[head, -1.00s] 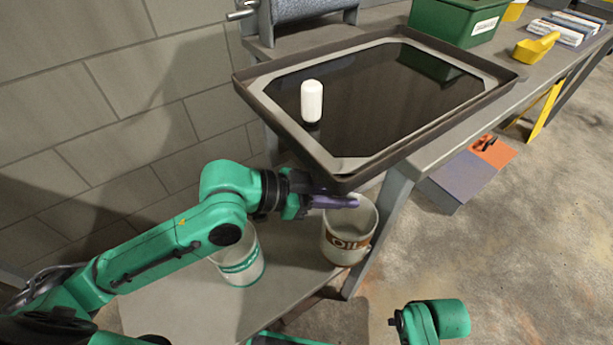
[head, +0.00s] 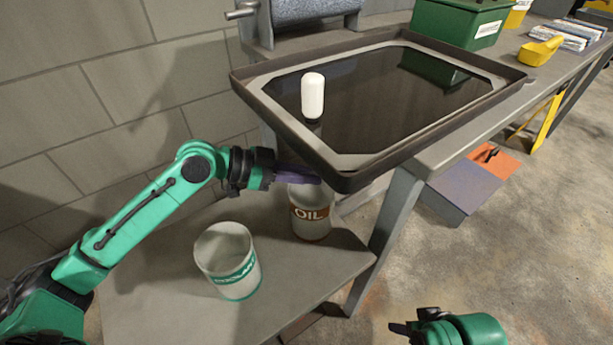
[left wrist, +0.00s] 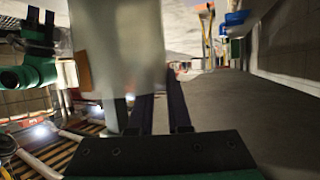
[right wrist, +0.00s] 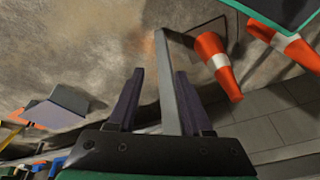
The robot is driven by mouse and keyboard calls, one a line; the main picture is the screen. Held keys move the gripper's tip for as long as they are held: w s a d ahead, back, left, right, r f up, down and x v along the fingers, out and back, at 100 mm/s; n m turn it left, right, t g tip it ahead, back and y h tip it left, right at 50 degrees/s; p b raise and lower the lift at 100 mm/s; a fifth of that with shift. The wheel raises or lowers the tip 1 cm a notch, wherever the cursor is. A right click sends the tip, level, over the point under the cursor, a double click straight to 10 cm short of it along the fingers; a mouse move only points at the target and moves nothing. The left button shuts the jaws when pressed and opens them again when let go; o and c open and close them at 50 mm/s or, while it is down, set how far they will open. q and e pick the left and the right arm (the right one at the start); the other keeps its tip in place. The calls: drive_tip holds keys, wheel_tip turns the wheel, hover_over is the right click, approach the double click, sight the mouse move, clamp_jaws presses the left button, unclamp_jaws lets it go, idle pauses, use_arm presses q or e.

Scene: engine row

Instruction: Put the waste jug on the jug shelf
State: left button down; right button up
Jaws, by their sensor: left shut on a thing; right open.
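A pale jug with a brown OIL label (head: 311,212), which I take as the waste jug, is upright over the grey jug shelf (head: 160,290), near its back right. My left gripper (head: 300,177) is shut on its upper part, and the jug's pale wall (left wrist: 115,45) fills the upper left wrist view. The tray's corner hides part of the jug's top. I cannot tell whether its base touches the shelf. My right gripper (head: 402,328) is open and empty, over the floor.
A wide black tray (head: 350,182) on the bench overhangs the shelf, with a white bottle (head: 313,95) at it. A bench leg (head: 385,230) stands right of the shelf. Orange cones (right wrist: 217,65) stand on the floor in the right wrist view.

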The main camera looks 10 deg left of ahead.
use_arm(q)
drive_tip(key=c, duration=0.8)
unclamp_jaws()
drive_tip(key=p+v, duration=0.1)
drive_tip(key=v, duration=1.1)
use_arm(e)
drive_tip(key=shift+s+d+r+g+h, duration=0.4)
drive_tip(key=shift+s+d+r+g, duration=0.2)
drive_tip(key=shift+s+d+r, duration=0.5)
